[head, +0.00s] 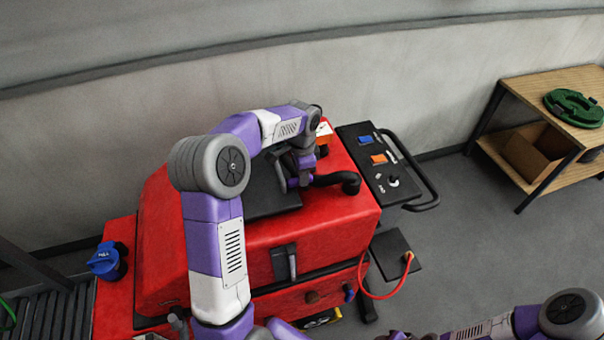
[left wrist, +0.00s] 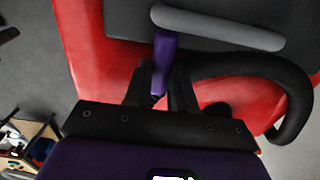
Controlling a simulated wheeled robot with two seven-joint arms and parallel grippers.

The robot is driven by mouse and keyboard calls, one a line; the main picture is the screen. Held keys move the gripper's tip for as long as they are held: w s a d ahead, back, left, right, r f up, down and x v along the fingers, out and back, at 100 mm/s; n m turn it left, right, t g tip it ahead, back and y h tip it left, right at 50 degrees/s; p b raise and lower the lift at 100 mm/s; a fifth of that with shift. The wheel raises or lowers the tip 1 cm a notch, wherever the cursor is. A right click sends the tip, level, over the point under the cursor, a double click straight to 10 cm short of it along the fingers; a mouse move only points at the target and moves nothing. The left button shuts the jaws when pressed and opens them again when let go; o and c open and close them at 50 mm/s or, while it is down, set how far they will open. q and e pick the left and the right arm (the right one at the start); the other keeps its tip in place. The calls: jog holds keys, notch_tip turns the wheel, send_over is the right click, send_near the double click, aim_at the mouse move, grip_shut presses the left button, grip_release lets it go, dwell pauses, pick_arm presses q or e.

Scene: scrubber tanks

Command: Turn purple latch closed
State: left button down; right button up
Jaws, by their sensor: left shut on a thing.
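The purple latch (left wrist: 163,60) stands upright in the left wrist view, beside a grey bar (left wrist: 217,27) on the dark lid. My left gripper (left wrist: 160,88) is shut on the latch's lower part, one dark finger on each side. In the head view my left gripper (head: 301,170) reaches down over the top of the red scrubber (head: 320,222), just right of its black lid (head: 268,196). The gripper hides much of the latch there. My right arm crosses the bottom right of the head view, its fingers out of sight.
A black hose (head: 335,179) curves close beside the gripper. A black control panel (head: 375,165) and handle stand to the right. A blue cap (head: 104,261) sits at the left. A wooden shelf (head: 555,85) stands far right, with open floor before it.

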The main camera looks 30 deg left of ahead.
pick_arm(q)
jog(key=c, duration=0.9)
grip_release()
jog(key=shift+c, duration=0.2)
jog(key=shift+r, duration=0.1)
notch_tip(320, 180, up, 8)
jog(key=shift+f, duration=0.25)
